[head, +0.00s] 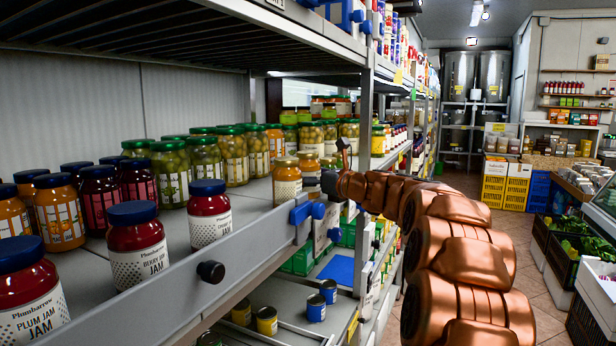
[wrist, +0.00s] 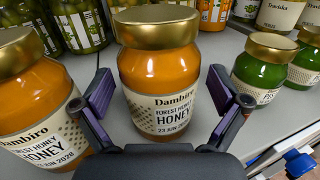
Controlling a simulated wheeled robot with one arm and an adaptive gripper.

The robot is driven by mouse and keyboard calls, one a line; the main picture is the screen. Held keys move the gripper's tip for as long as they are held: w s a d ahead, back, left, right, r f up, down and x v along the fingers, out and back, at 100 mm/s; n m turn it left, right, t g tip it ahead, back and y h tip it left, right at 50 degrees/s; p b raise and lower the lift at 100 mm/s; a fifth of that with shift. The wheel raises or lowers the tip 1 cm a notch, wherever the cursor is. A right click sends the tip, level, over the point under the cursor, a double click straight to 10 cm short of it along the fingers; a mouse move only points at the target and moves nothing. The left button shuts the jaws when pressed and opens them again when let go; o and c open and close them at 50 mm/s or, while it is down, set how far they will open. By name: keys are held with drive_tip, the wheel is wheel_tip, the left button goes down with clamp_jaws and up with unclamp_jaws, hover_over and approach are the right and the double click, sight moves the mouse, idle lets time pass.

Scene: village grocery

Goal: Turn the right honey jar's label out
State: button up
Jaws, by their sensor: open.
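The right honey jar (wrist: 158,75) has a gold lid and orange honey, and stands upright on the shelf. In the wrist view its cream label faces me, reading "Dambiro Forest Honey", set slightly right of the jar's middle. My gripper (wrist: 163,97) is open, with one finger on each side of this jar; I cannot tell whether either touches it. A second honey jar (wrist: 33,100) stands to the left, its label partly cut off by the frame. In the head view my gripper (head: 331,182) is at the shelf edge, and a honey jar (head: 287,182) shows left of it.
Green jars with gold lids (wrist: 262,70) stand right of the honey. Olive jars (wrist: 80,22) stand behind. Jam jars (head: 137,245) line the shelf at left. The shelf's front rail (head: 185,290) carries knobs, and an upper shelf (head: 250,35) hangs above.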

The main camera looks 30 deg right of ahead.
drive_tip(key=shift+s, duration=0.1)
drive_tip(key=v, duration=1.1)
drive_tip(key=shift+s+d, duration=0.2)
drive_tip(key=shift+s, duration=0.2)
